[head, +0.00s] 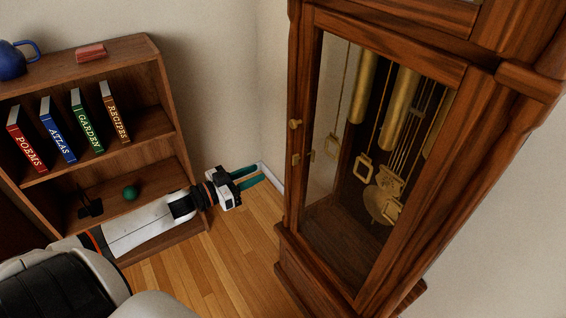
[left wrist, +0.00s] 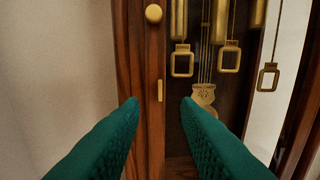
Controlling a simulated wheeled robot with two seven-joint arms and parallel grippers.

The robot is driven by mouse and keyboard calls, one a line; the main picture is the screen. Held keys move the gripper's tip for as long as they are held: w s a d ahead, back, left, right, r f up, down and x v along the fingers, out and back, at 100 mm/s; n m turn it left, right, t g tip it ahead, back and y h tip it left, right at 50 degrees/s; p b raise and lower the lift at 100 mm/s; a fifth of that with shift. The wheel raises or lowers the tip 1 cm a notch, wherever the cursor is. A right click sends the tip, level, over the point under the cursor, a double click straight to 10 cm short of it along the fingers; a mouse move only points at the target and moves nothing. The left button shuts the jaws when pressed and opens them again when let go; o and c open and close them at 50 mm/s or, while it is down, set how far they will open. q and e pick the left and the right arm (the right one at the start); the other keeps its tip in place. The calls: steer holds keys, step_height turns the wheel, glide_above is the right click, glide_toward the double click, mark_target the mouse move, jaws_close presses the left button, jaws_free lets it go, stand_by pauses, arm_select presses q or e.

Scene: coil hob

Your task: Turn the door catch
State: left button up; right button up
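The tall wooden clock case (head: 380,17) has a glazed door. A round brass knob (head: 295,124) sits on the left side of its door frame, with the small brass door catch (head: 295,159) below it. In the left wrist view the catch (left wrist: 160,90) is a narrow upright bar on the wood, under the knob (left wrist: 153,13). My left gripper (head: 254,176) is open and empty, to the left of the clock. Its teal fingers (left wrist: 160,102) are apart, and the catch shows between their tips, beyond them. My right gripper is not in view.
Behind the glass hang brass weights (head: 398,108) and a pendulum (head: 383,198). A bookcase (head: 166,95) stands at the left, holding several books, a green ball (head: 130,193) and a blue mug (head: 12,62). Bare wooden floor (head: 215,262) lies between bookcase and clock.

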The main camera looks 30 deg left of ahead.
mark_target(293, 157)
arm_select(q)
steer(key=shift+x, duration=5.9)
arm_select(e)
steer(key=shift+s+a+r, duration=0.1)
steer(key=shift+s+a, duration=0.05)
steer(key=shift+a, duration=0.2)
arm_select(q)
steer(key=shift+a+r, duration=0.1)
jaws_close()
